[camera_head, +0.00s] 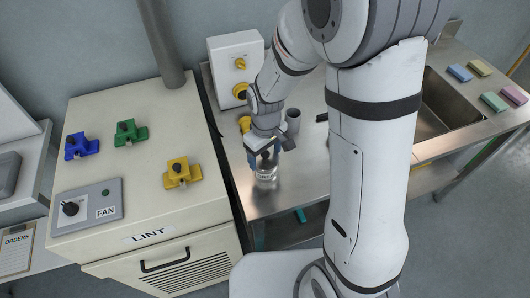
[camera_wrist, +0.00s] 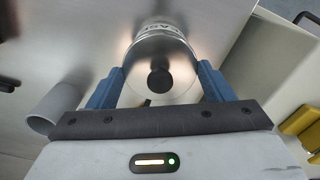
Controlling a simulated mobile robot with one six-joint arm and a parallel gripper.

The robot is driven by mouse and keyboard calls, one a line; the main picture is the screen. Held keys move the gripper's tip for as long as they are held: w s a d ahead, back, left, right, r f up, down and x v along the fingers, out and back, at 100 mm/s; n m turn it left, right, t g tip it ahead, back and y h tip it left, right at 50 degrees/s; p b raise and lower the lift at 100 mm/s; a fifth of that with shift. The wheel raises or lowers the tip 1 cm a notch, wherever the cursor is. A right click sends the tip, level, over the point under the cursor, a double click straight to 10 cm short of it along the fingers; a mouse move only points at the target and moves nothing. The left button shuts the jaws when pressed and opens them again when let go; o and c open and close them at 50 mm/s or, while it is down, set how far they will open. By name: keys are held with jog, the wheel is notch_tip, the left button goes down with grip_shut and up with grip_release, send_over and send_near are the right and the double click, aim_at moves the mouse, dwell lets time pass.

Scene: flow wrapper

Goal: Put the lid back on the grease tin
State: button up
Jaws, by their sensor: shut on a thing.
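The grease tin (camera_head: 266,174) is a silvery can standing on the steel bench, near its left edge. The lid (camera_wrist: 160,60) is a round metal disc with a black knob (camera_wrist: 159,79). My gripper (camera_wrist: 160,72) has its blue fingers on opposite sides of the lid and is shut on it. In the wrist view the tin's lettered wall (camera_wrist: 168,30) shows just beyond the lid. In the head view my gripper (camera_head: 266,152) is directly above the tin and hides most of the lid. I cannot tell whether the lid touches the rim.
A grey box with yellow knobs (camera_head: 236,66) is at the back. A sink (camera_head: 440,105) and coloured blocks are right.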

dwell(0.9)
jog(key=o, duration=1)
jog(key=shift+o, duration=0.2)
jog(key=shift+r+p, duration=2.35)
jog(key=shift+r, duration=1.15)
grip_shut()
